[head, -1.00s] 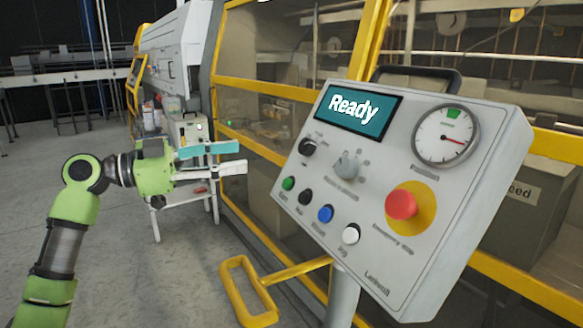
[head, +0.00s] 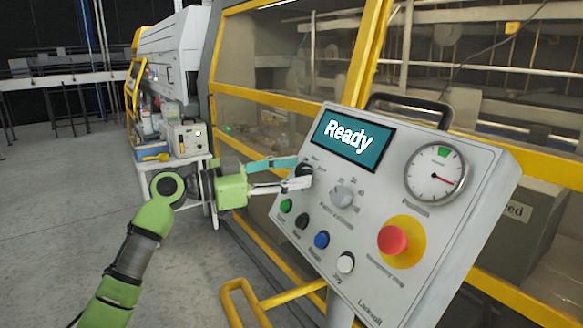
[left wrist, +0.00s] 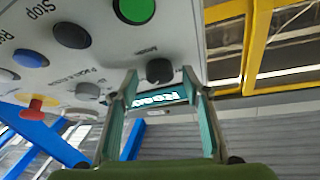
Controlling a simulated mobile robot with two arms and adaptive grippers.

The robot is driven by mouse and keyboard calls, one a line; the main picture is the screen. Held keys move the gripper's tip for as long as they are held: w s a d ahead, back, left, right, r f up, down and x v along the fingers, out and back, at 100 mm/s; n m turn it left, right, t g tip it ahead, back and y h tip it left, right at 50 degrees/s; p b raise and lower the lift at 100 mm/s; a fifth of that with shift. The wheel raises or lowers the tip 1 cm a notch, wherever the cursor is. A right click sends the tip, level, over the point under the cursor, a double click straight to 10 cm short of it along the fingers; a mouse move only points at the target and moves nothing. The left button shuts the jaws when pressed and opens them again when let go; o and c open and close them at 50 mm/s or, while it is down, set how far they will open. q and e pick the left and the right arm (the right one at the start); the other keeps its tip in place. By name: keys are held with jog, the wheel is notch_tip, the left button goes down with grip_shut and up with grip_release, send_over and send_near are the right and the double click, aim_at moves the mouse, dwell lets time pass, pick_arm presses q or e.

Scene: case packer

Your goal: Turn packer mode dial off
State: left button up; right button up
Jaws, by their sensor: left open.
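The black mode dial (head: 306,169) is at the upper left of the grey control panel (head: 375,270), below the screen. In the left wrist view the dial (left wrist: 159,70) shows beside its "Mode" lettering. My left gripper (head: 303,172) is open at the dial, and its fingers partly hide the dial in the head view. In the left wrist view the dial appears between the open fingertips (left wrist: 160,82). I cannot tell whether they touch it. The dial's pointer position is too small to read. My right gripper is not in view.
The screen (head: 352,146) reads "Ready". A grey dial (head: 342,196) sits right of the mode dial. Green, black, blue and white buttons (head: 321,240) line the lower panel. The red emergency stop (head: 393,239) and a gauge (head: 435,172) are at right. A yellow-framed machine stands behind.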

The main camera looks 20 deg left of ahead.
pick_arm(q)
jog(key=shift+c, duration=0.4)
jog(key=c, duration=1)
